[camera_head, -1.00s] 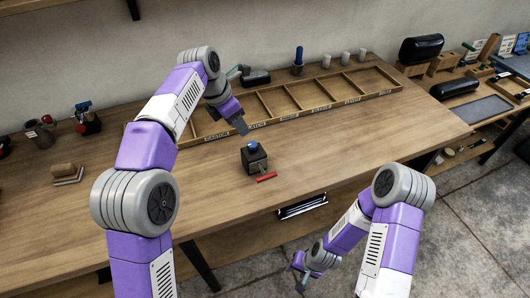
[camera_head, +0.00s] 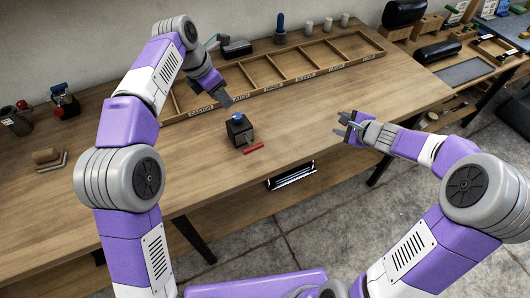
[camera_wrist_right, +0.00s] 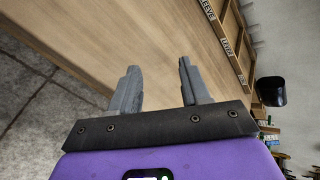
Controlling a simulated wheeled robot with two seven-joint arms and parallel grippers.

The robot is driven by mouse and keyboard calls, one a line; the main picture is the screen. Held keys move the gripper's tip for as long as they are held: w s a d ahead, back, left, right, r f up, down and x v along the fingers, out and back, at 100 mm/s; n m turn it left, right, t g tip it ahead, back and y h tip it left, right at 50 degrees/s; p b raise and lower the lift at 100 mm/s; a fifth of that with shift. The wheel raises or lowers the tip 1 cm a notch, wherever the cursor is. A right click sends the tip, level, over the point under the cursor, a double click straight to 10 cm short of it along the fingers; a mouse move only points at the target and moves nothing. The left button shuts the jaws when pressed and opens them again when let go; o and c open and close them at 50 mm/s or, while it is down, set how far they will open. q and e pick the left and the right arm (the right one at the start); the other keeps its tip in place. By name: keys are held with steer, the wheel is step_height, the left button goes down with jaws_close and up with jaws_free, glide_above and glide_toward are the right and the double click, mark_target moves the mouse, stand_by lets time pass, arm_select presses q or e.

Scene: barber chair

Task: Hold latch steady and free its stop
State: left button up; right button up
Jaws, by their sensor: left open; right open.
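The latch (camera_head: 239,130) is a small dark block with a blue knob (camera_head: 238,117) on top, standing on the wooden workbench. A red bar (camera_head: 253,148), which looks like its stop, lies at the block's front right; whether it is attached is too small to tell. My left gripper (camera_head: 226,101) is open just behind and above the block, apart from it. My right gripper (camera_head: 345,123) is open and empty, to the right of the block near the bench's front edge. In the right wrist view its two fingers (camera_wrist_right: 160,90) stand apart with nothing between them.
A long divided wooden tray (camera_head: 285,80) with labelled compartments lies along the back of the bench. Several grey cups and a blue-handled tool (camera_head: 280,28) stand behind it. A wooden block (camera_head: 47,156) lies at the left. The bench around the latch is clear.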

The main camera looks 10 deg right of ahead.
mark_target(248, 152)
steer(key=s+a+n+y, duration=0.1)
steer(key=a, duration=0.4)
steer(key=s+a+n+y, duration=0.1)
steer(key=a+n, duration=0.1)
steer(key=a, duration=0.3)
steer(key=s+a+r+n+g+y, duration=0.1)
steer(key=a+n, duration=0.1)
steer(key=a, duration=0.3)
steer(key=shift+s+a+y, duration=0.2)
steer(key=shift+a+y, duration=0.1)
steer(key=s+a+n, duration=0.1)
steer(key=a, duration=0.2)
steer(key=s+a+n+g+y, duration=0.1)
steer(key=s+a, duration=0.1)
steer(key=a, duration=0.1)
steer(key=s+a+n+g+y, duration=0.1)
steer(key=s+a+n, duration=0.1)
steer(key=a, duration=0.2)
steer(key=shift+s+r, duration=0.15)
steer(key=shift+s, duration=0.1)
steer(key=shift+w+a, duration=0.1)
steer(key=shift+a, duration=0.1)
steer(key=shift+x, duration=3.55)
steer(key=shift+d, duration=0.1)
jaws_close()
steer(key=shift+o, duration=0.4)
jaws_free()
